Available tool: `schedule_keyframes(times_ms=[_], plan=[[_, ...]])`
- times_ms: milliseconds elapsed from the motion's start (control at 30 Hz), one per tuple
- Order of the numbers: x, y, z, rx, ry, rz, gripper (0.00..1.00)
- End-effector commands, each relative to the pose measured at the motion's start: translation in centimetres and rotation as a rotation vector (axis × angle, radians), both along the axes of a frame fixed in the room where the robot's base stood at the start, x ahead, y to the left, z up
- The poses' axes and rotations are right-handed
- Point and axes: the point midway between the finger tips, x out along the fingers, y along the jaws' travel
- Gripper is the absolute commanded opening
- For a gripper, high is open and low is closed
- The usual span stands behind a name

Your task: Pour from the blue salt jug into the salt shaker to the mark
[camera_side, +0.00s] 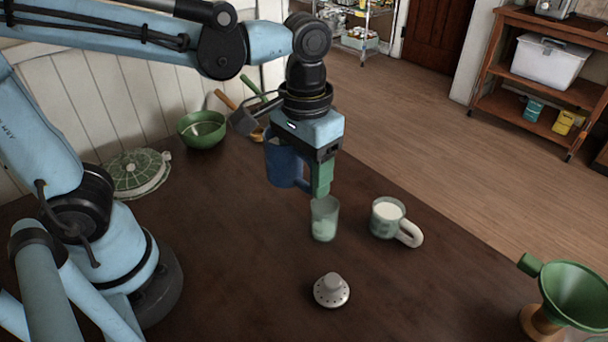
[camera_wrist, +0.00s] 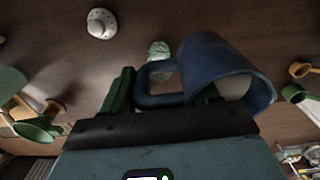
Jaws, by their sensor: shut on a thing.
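The blue salt jug (camera_side: 283,165) hangs above the table, and its handle and open mouth show in the wrist view (camera_wrist: 225,65). My gripper (camera_side: 316,182) is shut on the jug; its green fingers show on either side of the handle in the wrist view (camera_wrist: 165,90). Pale contents show inside the jug's mouth. The salt shaker (camera_side: 324,221) is a clear glass standing just below and right of the jug, with pale salt in its lower part. It is partly hidden in the wrist view (camera_wrist: 159,50). I cannot make out its mark, or a stream of salt.
A white-filled mug (camera_side: 387,216) stands close right of the shaker. A perforated shaker lid (camera_side: 331,290) lies in front. A green funnel (camera_side: 575,295) is at the right front. A green bowl (camera_side: 202,130) and a green lattice-patterned dish (camera_side: 137,172) are at the back left.

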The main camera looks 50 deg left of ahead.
Motion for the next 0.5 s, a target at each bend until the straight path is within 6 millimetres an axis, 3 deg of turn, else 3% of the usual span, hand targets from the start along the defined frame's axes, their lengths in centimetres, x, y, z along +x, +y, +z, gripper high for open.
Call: schedule_keyframes(times_ms=[300, 500], plan=[[3.4, -7.2, 6.7, -0.002, 0.000, -0.038, 0.02], [3.8, -9.6, 8.9, -0.004, 0.001, -0.045, 0.02]])
